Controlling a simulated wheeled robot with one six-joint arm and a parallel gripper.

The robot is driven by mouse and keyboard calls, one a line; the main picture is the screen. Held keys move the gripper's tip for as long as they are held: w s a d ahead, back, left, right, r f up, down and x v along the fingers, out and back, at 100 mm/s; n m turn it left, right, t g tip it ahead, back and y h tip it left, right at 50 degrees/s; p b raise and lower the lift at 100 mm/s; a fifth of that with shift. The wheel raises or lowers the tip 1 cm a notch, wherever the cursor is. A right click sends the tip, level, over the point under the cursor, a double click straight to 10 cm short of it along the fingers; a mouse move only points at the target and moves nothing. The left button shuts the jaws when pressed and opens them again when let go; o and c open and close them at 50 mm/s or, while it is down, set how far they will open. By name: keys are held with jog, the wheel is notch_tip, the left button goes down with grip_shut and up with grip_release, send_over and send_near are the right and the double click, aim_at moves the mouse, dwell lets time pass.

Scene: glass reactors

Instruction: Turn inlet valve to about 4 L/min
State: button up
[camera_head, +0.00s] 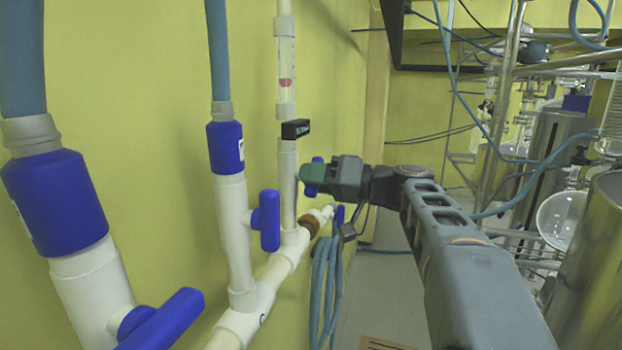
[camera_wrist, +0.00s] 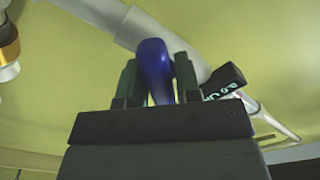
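The inlet valve's blue handle (camera_wrist: 155,68) stands between the two green fingers of my gripper (camera_wrist: 157,80) in the wrist view. Both fingertips appear to touch its sides. In the head view my gripper (camera_head: 309,177) is beside the thin white vertical pipe, and only parts of the blue handle (camera_head: 316,189) show around the green finger. Above it, a clear flow meter tube (camera_head: 286,65) holds a red float (camera_head: 285,83) in its lower half. The scale is too small to read. A black block (camera_head: 296,129) with light markings sits on the pipe below the tube; it also shows in the wrist view (camera_wrist: 222,80).
Two other blue valve handles (camera_head: 269,220) (camera_head: 162,322) stick out from white pipes at the left. A coiled blue hose (camera_head: 328,280) hangs below my gripper. Glassware, metal frames and a steel vessel (camera_head: 595,265) stand at the right. Clear floor lies between.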

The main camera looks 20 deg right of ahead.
jog(key=shift+c, duration=1.2)
jog(key=shift+f+m+b, duration=0.1)
jog(key=shift+m+b, duration=0.25)
jog(key=shift+m, duration=1.05)
jog(key=o, duration=0.8)
jog(key=shift+d, duration=0.1)
jog(key=b+v, duration=0.3)
jog(key=v, duration=1)
jog(key=shift+s+d, duration=0.25)
jog(key=shift+d, duration=0.05)
